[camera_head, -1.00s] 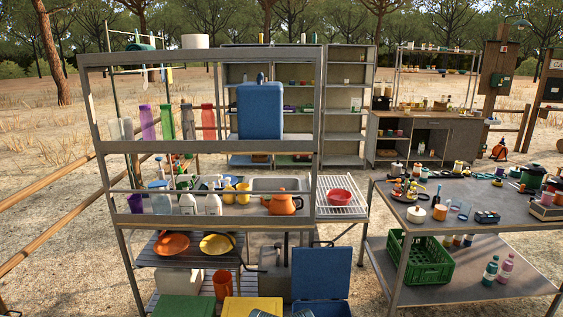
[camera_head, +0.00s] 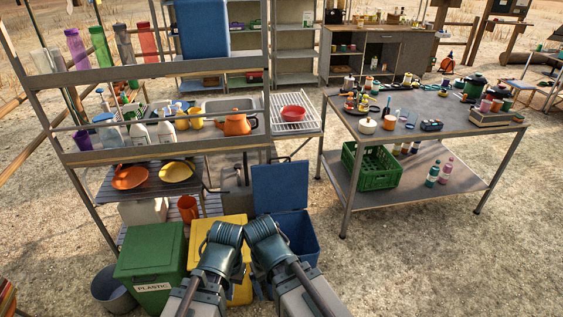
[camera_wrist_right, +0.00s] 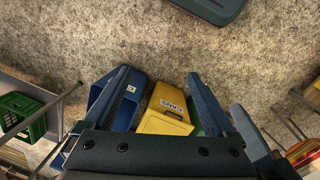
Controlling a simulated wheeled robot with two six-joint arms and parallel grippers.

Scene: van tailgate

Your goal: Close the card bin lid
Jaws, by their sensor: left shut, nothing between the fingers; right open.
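The blue bin (camera_head: 302,240), which appears to be the card bin, stands on the ground right of the yellow bin. Its blue lid (camera_head: 280,186) stands up open at the back. My left gripper (camera_head: 228,236) is shut and empty in front of the yellow bin. My right gripper (camera_head: 264,234) is beside it, over the near left part of the blue bin and hiding some of it. In the right wrist view my right gripper (camera_wrist_right: 158,74) is open, with the blue bin (camera_wrist_right: 130,106) by its left finger. I see no contact with the lid.
The yellow bin (camera_head: 240,290), marked CANS in the wrist view (camera_wrist_right: 166,112), and the green PLASTIC bin (camera_head: 150,262) stand to the left. The metal shelf rack (camera_head: 165,155) rises behind the bins. A table (camera_head: 460,126) is at right; the ground before it is clear.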

